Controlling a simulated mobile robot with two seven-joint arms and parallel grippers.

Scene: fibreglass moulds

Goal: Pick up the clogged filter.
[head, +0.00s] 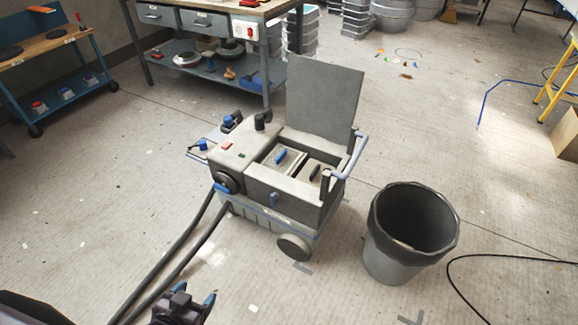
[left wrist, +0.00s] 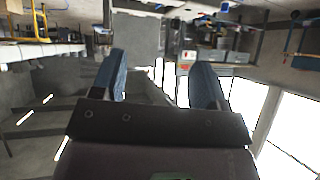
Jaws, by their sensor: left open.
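A grey wheeled extractor (head: 238,150) stands on the floor in the head view with its lid (head: 325,95) raised. Two filters sit side by side in its open bay. One is a pale filter (head: 292,164) with a blue handle; the other is a duller, brownish filter (head: 313,178) with a dark handle. I cannot tell for certain which is clogged. My left gripper (head: 196,295) is open and empty at the bottom edge, in front of the extractor and apart from it. Its spread blue fingers (left wrist: 160,80) show in the left wrist view, where the filters cannot be made out. My right gripper is out of view.
A grey bin (head: 385,262) stands right of the extractor. Two dark hoses (head: 170,255) run from the extractor toward the front left. A workbench (head: 205,75) is behind, a blue cart (head: 62,85) at far left. A black cable (head: 500,258) lies at right.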

